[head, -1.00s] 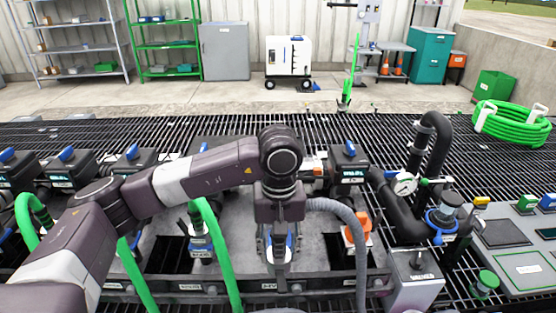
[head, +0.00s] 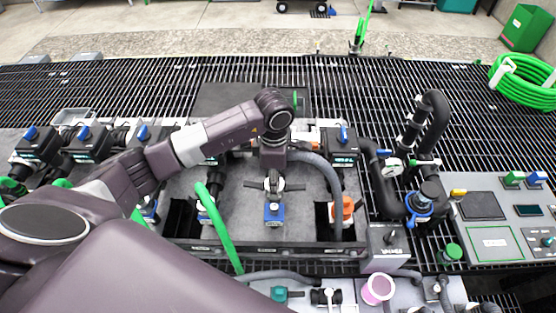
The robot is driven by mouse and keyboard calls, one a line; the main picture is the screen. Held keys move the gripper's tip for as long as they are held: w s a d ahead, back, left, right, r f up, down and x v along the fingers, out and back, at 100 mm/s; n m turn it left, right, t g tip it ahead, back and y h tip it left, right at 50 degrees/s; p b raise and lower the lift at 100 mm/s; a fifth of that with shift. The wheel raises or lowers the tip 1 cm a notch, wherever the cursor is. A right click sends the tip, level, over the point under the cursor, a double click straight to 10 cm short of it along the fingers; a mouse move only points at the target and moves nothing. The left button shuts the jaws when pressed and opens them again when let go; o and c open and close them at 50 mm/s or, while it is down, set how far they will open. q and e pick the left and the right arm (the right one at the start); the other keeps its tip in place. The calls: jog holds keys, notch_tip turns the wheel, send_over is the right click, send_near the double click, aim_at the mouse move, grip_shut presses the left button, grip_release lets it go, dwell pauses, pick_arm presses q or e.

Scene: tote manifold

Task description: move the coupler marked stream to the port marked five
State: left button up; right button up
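My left gripper (head: 273,187) points down over the grey dock plate (head: 240,232). Its dark fingers appear spread to either side, above a blue coupler (head: 274,213) with a small pale label, which stands on the plate. I cannot read that label, and the coupler's upper part is partly hidden by the gripper. An orange coupler (head: 347,206) with a grey hose (head: 331,178) stands to the right. Another blue coupler (head: 205,212) with a green hose stands to the left. Labels along the dock's front rail (head: 300,252) are too small to read. My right gripper is not in view.
Black boxes with blue levers, such as this one (head: 342,146), line the back of the dock. Black pipes with a gauge (head: 393,166) rise on the right, beside a grey control panel (head: 505,215). Dark openings flank the central coupler. A coiled green hose (head: 523,82) lies at far right.

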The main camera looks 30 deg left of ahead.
pick_arm(q)
jog(key=shift+a+n, duration=0.15)
jog(key=shift+n, duration=0.15)
jog(key=b, duration=0.3)
send_over(274, 206)
jog(key=shift+f, duration=2.7)
jog(key=shift+f+b, duration=3.15)
jog(key=shift+f, duration=0.15)
jog(key=o, duration=1.5)
